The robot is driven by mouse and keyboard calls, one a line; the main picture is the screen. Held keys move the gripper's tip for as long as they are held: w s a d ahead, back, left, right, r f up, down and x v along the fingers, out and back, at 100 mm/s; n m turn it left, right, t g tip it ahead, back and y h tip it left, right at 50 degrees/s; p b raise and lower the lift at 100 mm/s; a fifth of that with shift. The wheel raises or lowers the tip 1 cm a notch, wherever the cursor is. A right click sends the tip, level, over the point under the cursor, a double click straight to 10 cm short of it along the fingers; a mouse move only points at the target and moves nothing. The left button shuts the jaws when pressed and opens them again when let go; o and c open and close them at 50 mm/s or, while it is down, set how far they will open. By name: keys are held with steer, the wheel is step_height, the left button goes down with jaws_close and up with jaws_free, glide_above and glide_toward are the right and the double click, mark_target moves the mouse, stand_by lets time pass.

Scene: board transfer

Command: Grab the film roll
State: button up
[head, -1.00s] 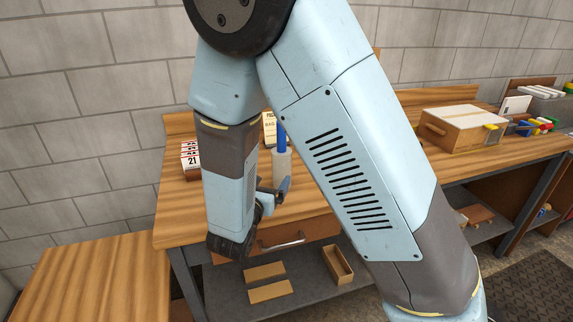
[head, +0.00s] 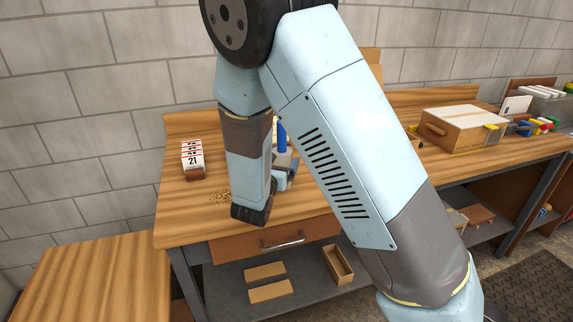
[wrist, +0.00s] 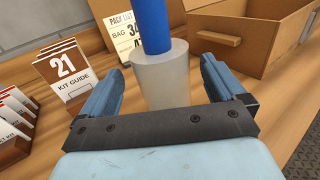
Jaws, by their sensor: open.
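The film roll (wrist: 162,82) is a pale, translucent cylinder with a blue handle (wrist: 153,28) rising from its top. It stands upright on the wooden bench in the wrist view. My gripper (wrist: 163,66) is open, with one blue finger on each side of the roll and visible gaps to it. In the head view the blue handle (head: 282,132) shows between my arm links. My gripper (head: 285,172) is low over the bench there, partly hidden by my arm.
A drawer (head: 275,240) is under the bench edge.

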mark_target(282, 157)
steer(key=x, duration=0.3)
steer(key=shift+w+f, duration=0.1)
steer(key=shift+c, duration=0.4)
steer(key=c, duration=1.2)
steer(key=shift+o, duration=0.2)
